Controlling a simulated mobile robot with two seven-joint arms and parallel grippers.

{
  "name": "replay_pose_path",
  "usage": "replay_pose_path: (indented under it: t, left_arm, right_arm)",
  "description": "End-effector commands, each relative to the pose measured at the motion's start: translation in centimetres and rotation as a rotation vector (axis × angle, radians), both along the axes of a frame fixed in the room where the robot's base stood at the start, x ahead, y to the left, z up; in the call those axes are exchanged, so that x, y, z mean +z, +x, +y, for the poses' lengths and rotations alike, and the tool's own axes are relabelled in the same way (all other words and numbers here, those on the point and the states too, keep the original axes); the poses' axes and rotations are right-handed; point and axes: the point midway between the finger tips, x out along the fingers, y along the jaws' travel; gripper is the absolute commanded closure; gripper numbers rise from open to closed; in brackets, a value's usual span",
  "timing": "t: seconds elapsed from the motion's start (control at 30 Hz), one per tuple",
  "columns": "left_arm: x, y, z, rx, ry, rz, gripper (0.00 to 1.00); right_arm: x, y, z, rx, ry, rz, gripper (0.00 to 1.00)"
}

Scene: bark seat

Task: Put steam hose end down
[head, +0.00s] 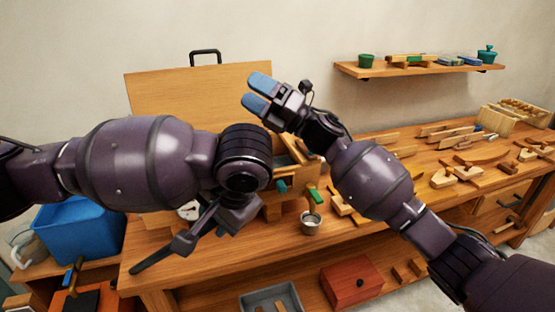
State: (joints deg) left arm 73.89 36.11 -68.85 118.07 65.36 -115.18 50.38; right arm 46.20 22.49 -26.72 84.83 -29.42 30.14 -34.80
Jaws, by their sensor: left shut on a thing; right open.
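My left gripper (228,216) is below its wrist, over the left part of the workbench. It is shut, with its fingertips mostly hidden. A dark, long, thin piece (158,257) reaches from it toward the lower left. I cannot tell whether this is the steam hose end; no hose is clear elsewhere. My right gripper (260,94) is open and empty, its blue fingertips apart, high in front of a raised wooden lid (165,92) with a black handle. Below the lid, a wooden box (287,203) is largely hidden by my arms.
The wooden workbench (264,242) holds a metal cup (311,223) near its front edge and several wooden parts at the right. A blue bin (80,235) stands at the left. A grey tray (271,300) and red box (351,281) lie below. A wall shelf (420,69) is at upper right.

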Motion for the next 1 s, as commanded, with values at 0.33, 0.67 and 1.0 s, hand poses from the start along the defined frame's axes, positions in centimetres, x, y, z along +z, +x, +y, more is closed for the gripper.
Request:
replay_pose_path:
  t: [0.33,0.67,1.0]
  left_arm:
    - [0.3,0.0,-0.3,-0.008,-0.008,-0.005,1.0]
    - [0.3,0.0,-0.3,-0.008,-0.008,-0.005,1.0]
    - [0.3,0.0,-0.3,-0.008,-0.008,-0.005,1.0]
  right_arm:
    - [-0.2,-1.9,2.6,0.145,-0.373,-0.672,0.33]
    - [-7.7,-3.9,0.1,0.397,-0.543,-1.172,0.33]
    - [-11.5,-6.9,-3.5,0.643,-0.422,-1.594,0.33]
